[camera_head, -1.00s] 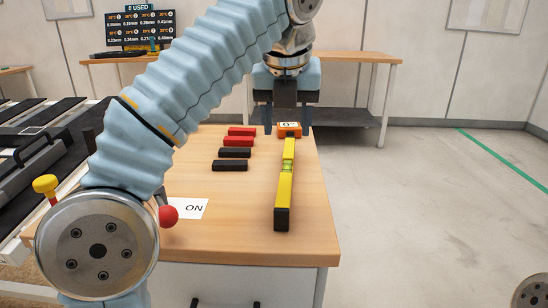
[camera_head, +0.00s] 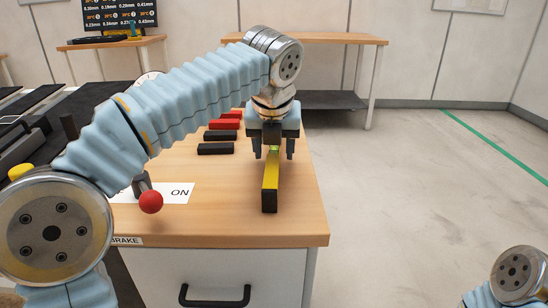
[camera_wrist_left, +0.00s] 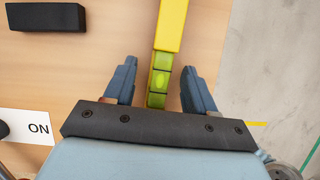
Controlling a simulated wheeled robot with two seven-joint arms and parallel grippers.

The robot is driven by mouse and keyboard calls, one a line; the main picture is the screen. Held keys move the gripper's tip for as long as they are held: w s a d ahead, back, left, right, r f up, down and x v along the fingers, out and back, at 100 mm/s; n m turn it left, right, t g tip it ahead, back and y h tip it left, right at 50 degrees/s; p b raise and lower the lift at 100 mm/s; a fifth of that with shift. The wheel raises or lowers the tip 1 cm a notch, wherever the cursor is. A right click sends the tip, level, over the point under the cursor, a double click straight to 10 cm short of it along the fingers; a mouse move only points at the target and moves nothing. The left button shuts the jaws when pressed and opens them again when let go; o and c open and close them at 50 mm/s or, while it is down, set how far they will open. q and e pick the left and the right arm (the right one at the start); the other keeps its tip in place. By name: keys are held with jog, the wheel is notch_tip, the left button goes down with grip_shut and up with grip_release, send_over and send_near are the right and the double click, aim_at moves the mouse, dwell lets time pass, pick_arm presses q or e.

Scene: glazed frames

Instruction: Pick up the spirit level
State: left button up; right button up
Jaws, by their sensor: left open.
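The spirit level (camera_head: 270,188) is a long yellow bar with a black end cap and a green vial section. It lies on the wooden workbench near its right side, pointing front to back. My left gripper (camera_head: 273,154) is open above the level, its fingers on either side of it. In the left wrist view the level (camera_wrist_left: 171,25) passes between the open fingers of the gripper (camera_wrist_left: 156,70), with the green vial between them. The far part of the level is hidden by the gripper in the head view. My right gripper is out of view.
Black blocks (camera_head: 216,149) and red blocks (camera_head: 223,124) lie left of the gripper on the workbench (camera_head: 230,220). A lever with a red knob (camera_head: 151,202) stands by the "ON" label (camera_head: 180,192). The bench's right edge is close to the level.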

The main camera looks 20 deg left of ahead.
pick_arm(q)
jog(key=shift+w+f, duration=0.1)
jog(key=shift+f, duration=0.05)
grip_shut()
dwell(0.4)
